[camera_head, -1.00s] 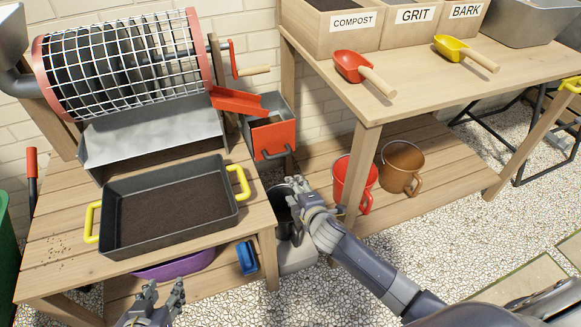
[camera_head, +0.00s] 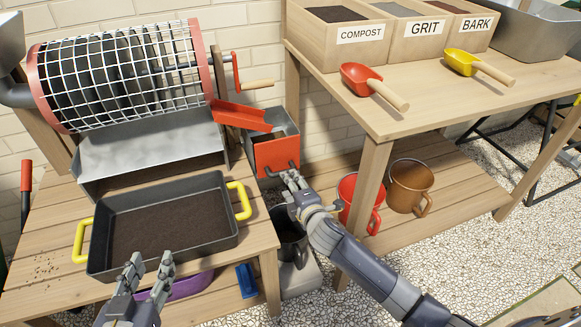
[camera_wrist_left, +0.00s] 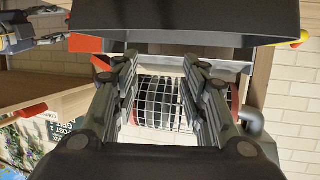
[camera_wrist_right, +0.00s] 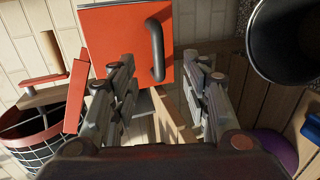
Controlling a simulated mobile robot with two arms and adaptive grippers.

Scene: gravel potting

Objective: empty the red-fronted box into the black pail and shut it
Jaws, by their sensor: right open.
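The red-fronted box (camera_head: 276,154) hangs at the right end of the sieve stand, below the red chute, with a dark handle on its front. It also fills the top of the right wrist view (camera_wrist_right: 115,45). My right gripper (camera_head: 290,180) is open just below the handle; in the right wrist view the handle (camera_wrist_right: 156,50) is just beyond the fingertips, and I see no grip on it. The black pail (camera_head: 289,238) stands below, partly hidden by my right arm; it shows at top right of the right wrist view (camera_wrist_right: 292,40). My left gripper (camera_head: 150,266) is open and empty by the tray's near edge.
A dark tray of soil with yellow handles (camera_head: 238,200) lies on the left bench. The mesh drum (camera_head: 120,75) stands behind it. A red mug (camera_head: 352,190) and a brown mug (camera_head: 411,182) are on the right bench's lower shelf. Scoops (camera_head: 372,80) lie above.

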